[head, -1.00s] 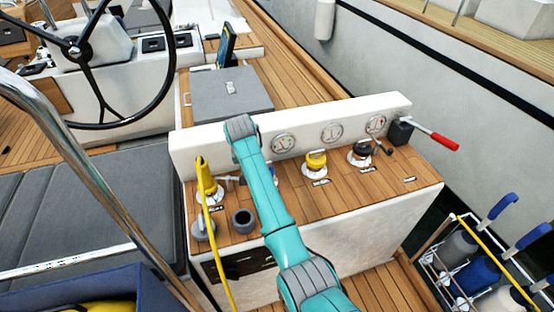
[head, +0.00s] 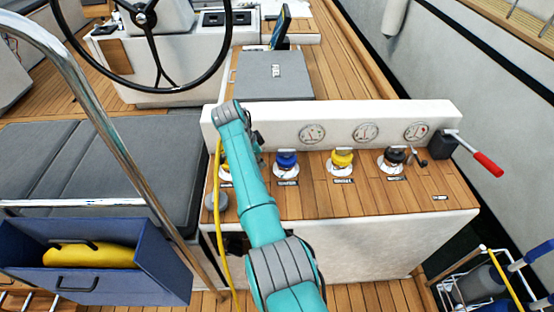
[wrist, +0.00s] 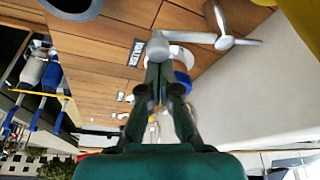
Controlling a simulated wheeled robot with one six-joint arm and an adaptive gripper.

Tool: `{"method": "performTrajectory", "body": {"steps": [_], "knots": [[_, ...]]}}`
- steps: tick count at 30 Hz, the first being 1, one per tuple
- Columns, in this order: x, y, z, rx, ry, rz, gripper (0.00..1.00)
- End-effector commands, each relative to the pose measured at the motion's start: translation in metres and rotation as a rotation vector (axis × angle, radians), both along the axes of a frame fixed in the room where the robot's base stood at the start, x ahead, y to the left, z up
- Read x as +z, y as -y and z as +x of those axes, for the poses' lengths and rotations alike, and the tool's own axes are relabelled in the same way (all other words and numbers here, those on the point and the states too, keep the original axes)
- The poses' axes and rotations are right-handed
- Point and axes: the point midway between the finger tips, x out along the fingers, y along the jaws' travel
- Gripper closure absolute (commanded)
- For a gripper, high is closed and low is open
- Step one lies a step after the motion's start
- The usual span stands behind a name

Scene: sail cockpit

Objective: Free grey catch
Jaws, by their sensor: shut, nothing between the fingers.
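A grey metal lever with splayed arms (wrist: 222,41) shows at the top of the wrist view, its round end just beyond my fingertips. It looks like the grey catch, but I cannot be sure. My gripper (wrist: 164,82) is shut and empty, with its tips close to the lever's left end and in front of a white round base. I cannot tell whether they touch. A blue part (wrist: 183,82) shows just behind the fingers. In the head view my arm hides the lever and most of my gripper.
Blue (head: 286,160), yellow (head: 342,159) and black (head: 392,158) fittings stand along the wooden console top (head: 310,204). A white panel with gauges (head: 366,132) rises behind them. A red-handled lever (head: 487,163) projects at the right. A yellow rope (head: 221,246) hangs at the console's left.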

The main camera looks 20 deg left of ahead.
Motion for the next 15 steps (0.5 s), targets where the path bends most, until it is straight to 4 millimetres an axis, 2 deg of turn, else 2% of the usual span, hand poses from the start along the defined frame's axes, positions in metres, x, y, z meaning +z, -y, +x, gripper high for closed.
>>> {"method": "performTrajectory", "body": {"steps": [8, 15], "knots": [[-0.0002, -0.0012, -0.0007, -0.019, -0.001, 0.0, 1.0], [0.0008, -0.0076, 0.0066, -0.019, -0.001, 0.001, 1.0]]}}
